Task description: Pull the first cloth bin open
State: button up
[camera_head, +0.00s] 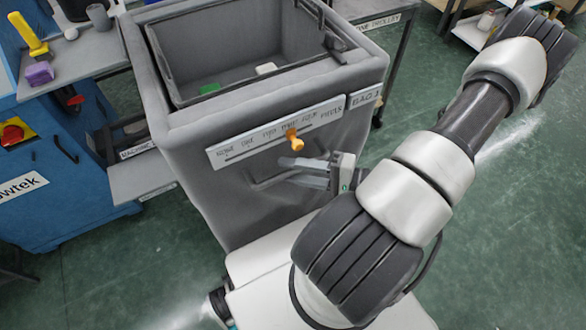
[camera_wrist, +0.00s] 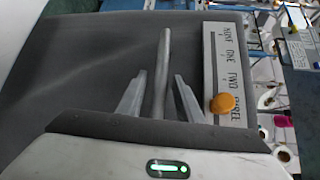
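The grey cloth bin (camera_head: 212,200) stands in front of me, with a "BAG 1" label (camera_head: 366,96) at its upper right front. A dark bar handle (camera_head: 268,181) runs across its front; it also shows in the wrist view as a grey bar (camera_wrist: 164,55). My gripper (camera_head: 308,173) is at the right part of this handle. In the wrist view my gripper (camera_wrist: 160,76) is open, with one finger on each side of the bar and gaps between. The bar's near end is hidden behind the gripper body.
A label strip (camera_head: 240,148) with an orange knob (camera_head: 294,140) sits just above the handle. The open bin top holds a green item (camera_head: 209,88) and a white item (camera_head: 266,68). A blue machine (camera_head: 40,170) stands left. Green floor is clear at right.

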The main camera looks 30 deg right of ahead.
jog(key=p+v, duration=0.1)
jog(key=v, duration=1.6)
jog(key=shift+s, duration=0.2)
jog(key=shift+d, duration=0.1)
